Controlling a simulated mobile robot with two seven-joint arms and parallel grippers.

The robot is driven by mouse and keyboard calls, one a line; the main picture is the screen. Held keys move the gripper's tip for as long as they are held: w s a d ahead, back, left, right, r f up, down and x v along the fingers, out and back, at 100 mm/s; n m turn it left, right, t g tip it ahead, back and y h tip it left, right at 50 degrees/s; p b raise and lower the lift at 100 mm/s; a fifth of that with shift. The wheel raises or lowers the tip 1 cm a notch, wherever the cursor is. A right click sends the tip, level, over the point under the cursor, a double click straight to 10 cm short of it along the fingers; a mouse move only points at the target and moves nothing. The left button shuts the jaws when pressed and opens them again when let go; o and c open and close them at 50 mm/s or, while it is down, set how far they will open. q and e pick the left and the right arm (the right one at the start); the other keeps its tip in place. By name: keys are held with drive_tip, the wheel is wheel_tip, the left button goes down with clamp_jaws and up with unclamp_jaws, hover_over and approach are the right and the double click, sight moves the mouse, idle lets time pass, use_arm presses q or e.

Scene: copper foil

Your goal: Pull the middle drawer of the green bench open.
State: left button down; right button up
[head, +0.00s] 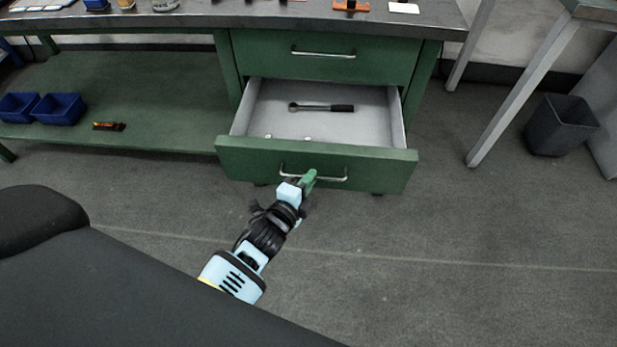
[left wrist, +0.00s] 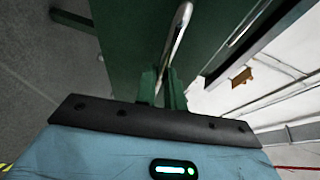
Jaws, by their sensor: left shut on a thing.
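The green bench's drawer below the top one (head: 380,165) is pulled out, showing its pale grey inside. Its silver bar handle (head: 333,179) runs across the front. My left gripper (head: 309,178) is shut on the handle near its left part. In the left wrist view, the green fingers (left wrist: 162,88) close around the handle bar (left wrist: 178,35), with the green drawer front behind. The top drawer (head: 370,62) is shut. Anything below the open drawer is hidden by its front. My right gripper is not in view.
A ratchet wrench (head: 320,107) lies in the open drawer. Two blue bins (head: 58,108) and a small orange-black item (head: 109,126) are on the lower shelf at left. A dark waste bin (head: 562,125) stands at right. The floor before the drawer is clear.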

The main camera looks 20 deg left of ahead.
use_arm(q)
drive_tip(key=c, duration=1.5)
unclamp_jaws()
drive_tip(key=p+v, duration=0.1)
drive_tip(key=v, duration=0.6)
drive_tip(key=shift+s, duration=0.4)
